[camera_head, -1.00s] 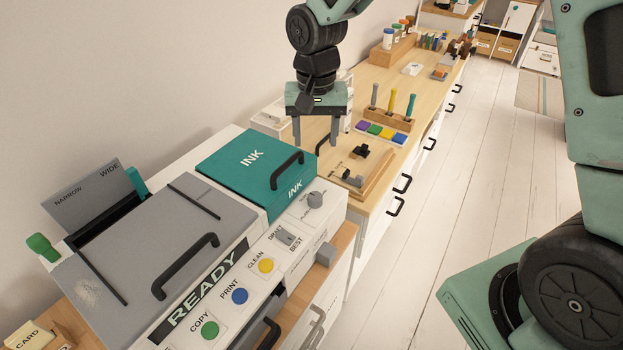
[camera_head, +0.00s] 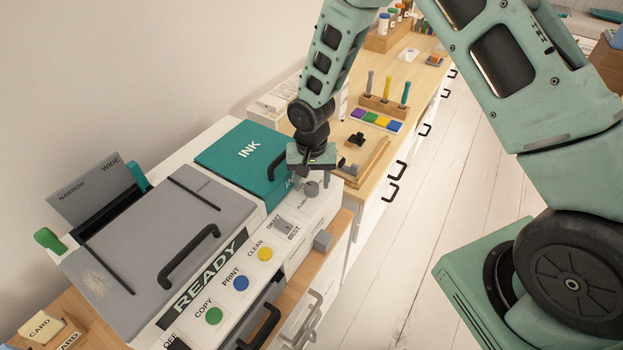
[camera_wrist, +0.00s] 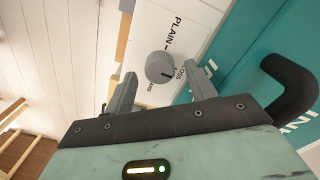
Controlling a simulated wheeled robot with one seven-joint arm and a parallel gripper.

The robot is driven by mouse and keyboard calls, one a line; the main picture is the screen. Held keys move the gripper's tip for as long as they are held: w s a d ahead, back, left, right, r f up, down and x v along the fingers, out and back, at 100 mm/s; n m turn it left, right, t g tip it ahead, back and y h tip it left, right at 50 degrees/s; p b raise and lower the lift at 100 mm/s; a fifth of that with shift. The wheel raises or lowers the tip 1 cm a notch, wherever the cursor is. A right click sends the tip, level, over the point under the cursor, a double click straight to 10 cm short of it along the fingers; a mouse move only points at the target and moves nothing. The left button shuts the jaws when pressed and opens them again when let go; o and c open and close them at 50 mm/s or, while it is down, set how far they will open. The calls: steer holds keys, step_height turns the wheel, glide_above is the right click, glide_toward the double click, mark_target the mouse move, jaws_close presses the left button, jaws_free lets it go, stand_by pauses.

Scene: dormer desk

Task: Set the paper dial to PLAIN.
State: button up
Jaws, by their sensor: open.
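The paper dial (camera_wrist: 159,67) is a round grey knob on the printer's white front panel. In the wrist view PLAIN is printed above it, partly readable "LOSS" lettering lies to its right, and small lettering lies below. A dark mark shows on the lower right of the knob, away from PLAIN; which label it meets I cannot tell. My gripper (camera_wrist: 160,74) is open, with one finger on each side of the dial and visible gaps between. In the head view my gripper (camera_head: 312,184) is over the dial (camera_head: 311,189), which is partly hidden.
The teal INK lid (camera_head: 243,158) with its black handle (camera_head: 278,170) is close beside my gripper. The DRAFT/BEST switch (camera_head: 283,227) and the yellow CLEAN button (camera_head: 265,254) sit nearer on the panel. A grey block (camera_head: 323,240) juts from the front. A wooden tray (camera_head: 362,160) lies beyond.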

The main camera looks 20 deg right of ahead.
steer(key=shift+f, duration=0.55)
steer(key=c, duration=1)
